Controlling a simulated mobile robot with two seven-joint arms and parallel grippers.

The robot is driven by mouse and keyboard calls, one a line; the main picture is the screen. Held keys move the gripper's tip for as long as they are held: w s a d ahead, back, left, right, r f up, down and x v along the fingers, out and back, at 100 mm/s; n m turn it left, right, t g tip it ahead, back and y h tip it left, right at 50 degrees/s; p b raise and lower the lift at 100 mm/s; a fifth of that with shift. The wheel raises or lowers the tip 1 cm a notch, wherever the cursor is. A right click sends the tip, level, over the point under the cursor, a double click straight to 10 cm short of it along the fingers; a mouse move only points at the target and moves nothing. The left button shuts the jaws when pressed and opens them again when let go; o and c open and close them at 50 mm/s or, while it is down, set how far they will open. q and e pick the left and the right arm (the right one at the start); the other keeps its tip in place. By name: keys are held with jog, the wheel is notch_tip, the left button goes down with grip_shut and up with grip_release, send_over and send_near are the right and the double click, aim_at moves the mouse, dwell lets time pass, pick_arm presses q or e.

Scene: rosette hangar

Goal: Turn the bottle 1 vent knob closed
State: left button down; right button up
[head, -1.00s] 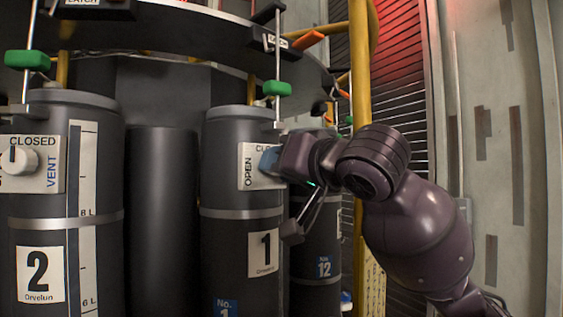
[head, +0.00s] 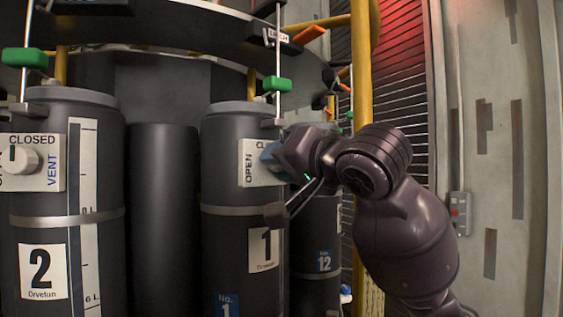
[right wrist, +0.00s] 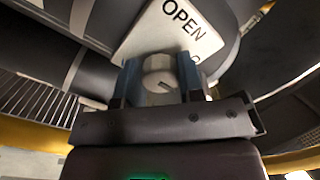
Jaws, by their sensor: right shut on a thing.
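Bottle 1 (head: 225,180) is a dark grey cylinder with a "1" label, upright at the middle of the head view. Its white vent plate (head: 251,172) reads OPEN, with the start of CLOSED partly hidden behind my gripper. My right gripper (head: 268,154) reaches the plate from the right and hides the knob in the head view. In the right wrist view, the round pale vent knob (right wrist: 159,72) with a dark mark sits between the two blue fingers of my right gripper (right wrist: 158,80), which is shut on it. My left gripper is not in view.
Bottle 2 (head: 110,240), with its own vent knob (head: 20,160), stands at the left. Bottle 12 (head: 318,285) is behind on the right. A rack ring with green-handled rods (head: 278,84) hangs above. A yellow pole (head: 361,90) rises behind my right arm.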

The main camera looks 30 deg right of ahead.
jog(key=shift+r, duration=0.1)
jog(key=o, duration=0.9)
jog(key=shift+s, duration=0.1)
jog(key=b+v, duration=0.2)
jog(key=v, duration=0.8)
jog(key=shift+s, duration=0.35)
